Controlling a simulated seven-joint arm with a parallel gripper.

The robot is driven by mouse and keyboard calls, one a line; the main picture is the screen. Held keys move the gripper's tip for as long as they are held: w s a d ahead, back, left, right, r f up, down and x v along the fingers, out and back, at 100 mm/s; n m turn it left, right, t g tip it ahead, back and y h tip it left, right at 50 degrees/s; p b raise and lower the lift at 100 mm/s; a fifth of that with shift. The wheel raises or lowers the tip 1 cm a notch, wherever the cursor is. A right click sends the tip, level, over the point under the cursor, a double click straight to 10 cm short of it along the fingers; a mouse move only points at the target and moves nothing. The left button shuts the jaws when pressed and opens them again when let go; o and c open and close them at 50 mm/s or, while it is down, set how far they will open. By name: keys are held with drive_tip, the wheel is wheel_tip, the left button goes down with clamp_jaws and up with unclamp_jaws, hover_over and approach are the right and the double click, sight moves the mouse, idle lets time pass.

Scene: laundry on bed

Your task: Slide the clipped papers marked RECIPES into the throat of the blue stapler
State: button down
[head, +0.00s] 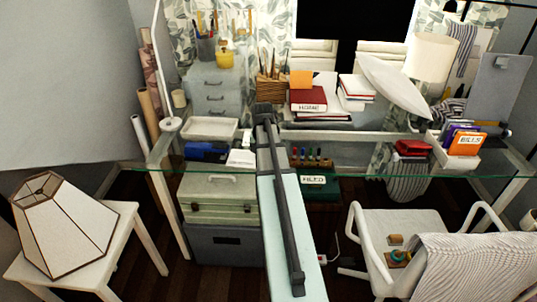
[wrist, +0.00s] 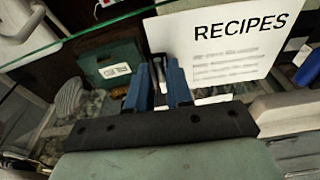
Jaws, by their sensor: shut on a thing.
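The white papers marked RECIPES (wrist: 240,48) are at the upper right of the wrist view, with a dark clip (wrist: 158,68) at their near edge. My gripper (wrist: 159,66) is shut on the clip between its blue fingers. In the head view the papers (head: 241,157) show just left of my arm, which hides my fingertips. The blue stapler (head: 206,151) lies on the glass desk left of the papers, close to their edge. A blue end of it shows at the right of the wrist view (wrist: 309,68), with a gap from the papers. Its throat is not clear.
A white tray (head: 210,128) stands behind the stapler. A red book (head: 308,99) and stacked papers lie behind my arm to the right.

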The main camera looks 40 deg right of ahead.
sight(254, 159)
drive_tip(key=shift+w+a, duration=1.25)
drive_tip(key=shift+w, duration=0.3)
drive_tip(key=c, duration=0.9)
unclamp_jaws()
drive_tip(key=shift+c, duration=0.2)
drive_tip(key=shift+r, duration=0.1)
wheel_tip(254, 159, up, 13)
drive_tip(key=s+a, duration=0.1)
drive_tip(key=shift+s+a+r, duration=0.15)
drive_tip(key=shift+a+r, duration=0.05)
drive_tip(key=shift+a, duration=0.15)
